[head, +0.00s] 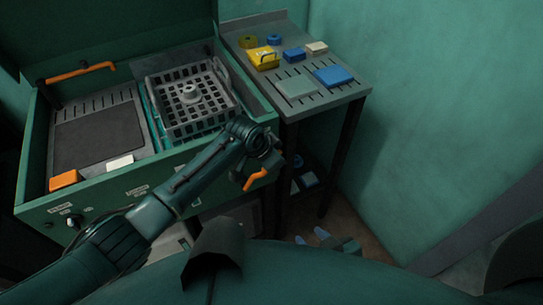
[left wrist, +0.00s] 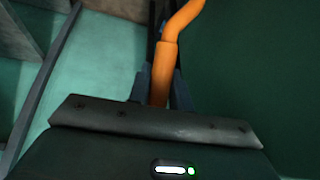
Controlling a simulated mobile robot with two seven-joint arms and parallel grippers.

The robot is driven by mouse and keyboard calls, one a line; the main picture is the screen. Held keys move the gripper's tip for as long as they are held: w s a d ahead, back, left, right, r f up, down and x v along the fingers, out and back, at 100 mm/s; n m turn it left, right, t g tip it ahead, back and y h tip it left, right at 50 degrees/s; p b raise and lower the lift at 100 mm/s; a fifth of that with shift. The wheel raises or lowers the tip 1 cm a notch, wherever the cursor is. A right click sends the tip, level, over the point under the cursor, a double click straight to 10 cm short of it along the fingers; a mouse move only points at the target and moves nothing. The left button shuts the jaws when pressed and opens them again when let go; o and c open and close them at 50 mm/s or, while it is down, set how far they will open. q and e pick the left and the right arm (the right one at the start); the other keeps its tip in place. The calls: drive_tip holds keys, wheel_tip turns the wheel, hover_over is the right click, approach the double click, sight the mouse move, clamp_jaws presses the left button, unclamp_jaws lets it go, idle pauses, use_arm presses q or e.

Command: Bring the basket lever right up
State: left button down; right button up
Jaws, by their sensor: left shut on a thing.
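An orange lever handle (head: 256,179) shows at the front right corner of the green machine, just past the end of my left arm. In the head view it slants, its lower end toward the left. My left gripper (head: 263,163) is at this handle, its fingers mostly hidden. In the left wrist view the bent orange handle (left wrist: 165,70) runs up from between the fingers of my left gripper (left wrist: 158,95), which is shut on it. The grey basket (head: 192,100) sits in the machine's right bay. My right gripper (head: 322,238) is low in the head view, away from the lever; its opening is unclear.
A side table (head: 357,92) with a yellow box (head: 262,57) and blue blocks (head: 334,76) stands right of the machine. Another orange handle (head: 80,72) is at the machine's back left. An orange block (head: 64,179) lies at its front left.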

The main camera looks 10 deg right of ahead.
use_arm(q)
drive_tip(key=shift+d, duration=0.1)
drive_tip(key=c, duration=1.3)
unclamp_jaws()
drive_tip(key=p+v, duration=0.1)
drive_tip(key=v, duration=1.2)
drive_tip(key=s+f+n+t+h, duration=0.1)
drive_tip(key=s+f+n+h, duration=0.15)
drive_tip(key=f, duration=0.35)
drive_tip(key=s+a+f+n+t+y, duration=0.1)
drive_tip(key=s+a+f+n+t, duration=0.1)
drive_tip(key=s+a, duration=0.3)
drive_tip(key=s+a+f+n+t+y, duration=0.1)
drive_tip(key=s+a+f+n+t, duration=0.1)
drive_tip(key=s+a, duration=0.3)
drive_tip(key=s+a+f+n+t+y, duration=0.1)
drive_tip(key=s+a+f+n+t, duration=0.1)
drive_tip(key=s+a, duration=0.4)
drive_tip(key=shift+a+f+n+y, duration=0.15)
drive_tip(key=shift+a+f+n, duration=0.25)
drive_tip(key=shift+a, duration=0.25)
drive_tip(key=shift+a+f+n+y, duration=0.1)
drive_tip(key=shift+a+f+n, duration=0.15)
drive_tip(key=shift+a+f, duration=0.35)
